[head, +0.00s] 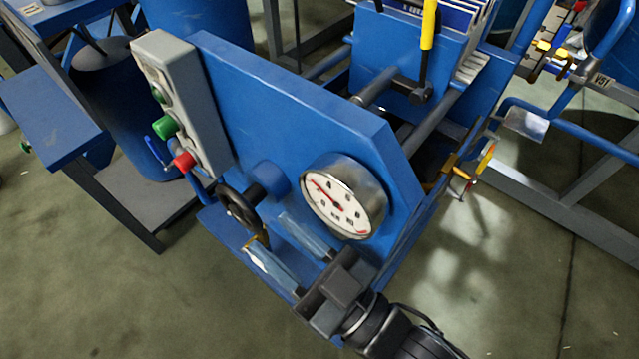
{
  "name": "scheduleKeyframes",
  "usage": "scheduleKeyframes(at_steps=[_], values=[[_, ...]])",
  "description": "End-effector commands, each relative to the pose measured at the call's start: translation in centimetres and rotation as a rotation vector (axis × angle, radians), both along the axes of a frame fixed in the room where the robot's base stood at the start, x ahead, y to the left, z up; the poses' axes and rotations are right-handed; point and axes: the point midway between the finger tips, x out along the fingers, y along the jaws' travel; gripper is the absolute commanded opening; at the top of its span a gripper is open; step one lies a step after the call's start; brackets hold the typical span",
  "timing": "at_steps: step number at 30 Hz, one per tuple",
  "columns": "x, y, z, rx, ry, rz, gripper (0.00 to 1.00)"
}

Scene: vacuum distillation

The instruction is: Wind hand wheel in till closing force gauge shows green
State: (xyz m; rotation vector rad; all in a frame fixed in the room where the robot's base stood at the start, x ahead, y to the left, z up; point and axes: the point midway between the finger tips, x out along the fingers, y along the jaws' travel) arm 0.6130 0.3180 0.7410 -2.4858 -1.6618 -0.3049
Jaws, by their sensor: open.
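The black hand wheel (238,209) sits on a shaft at the front of the blue machine's end plate, seen nearly edge-on. A small brass-coloured piece shows at its lower rim. The round gauge (343,197) is to its right, with a white face and a metal rim. Its red needle points to the upper left of the face, and a red mark shows at the lower right. I cannot make out a green zone. My gripper (267,231) is open, its two pale fingers reaching toward the wheel's lower right. I cannot tell whether a finger touches the wheel.
A grey control box (185,105) with green and red buttons is fixed left of the wheel. A blue side table (50,115) and a dark blue drum (120,110) stand farther left. Pipes and valves are at the right. The floor in front is clear.

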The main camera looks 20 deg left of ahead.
Motion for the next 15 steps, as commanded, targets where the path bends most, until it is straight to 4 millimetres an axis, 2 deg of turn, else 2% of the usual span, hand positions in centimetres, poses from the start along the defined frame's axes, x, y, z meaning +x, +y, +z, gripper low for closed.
scheduleKeyframes(at_steps=[7, 15], values=[[0.2, -0.4, 0.5, -0.001, -0.002, -0.014, 0.40], [0.9, -2.7, 2.2, -0.013, -0.010, -0.078, 0.40]])
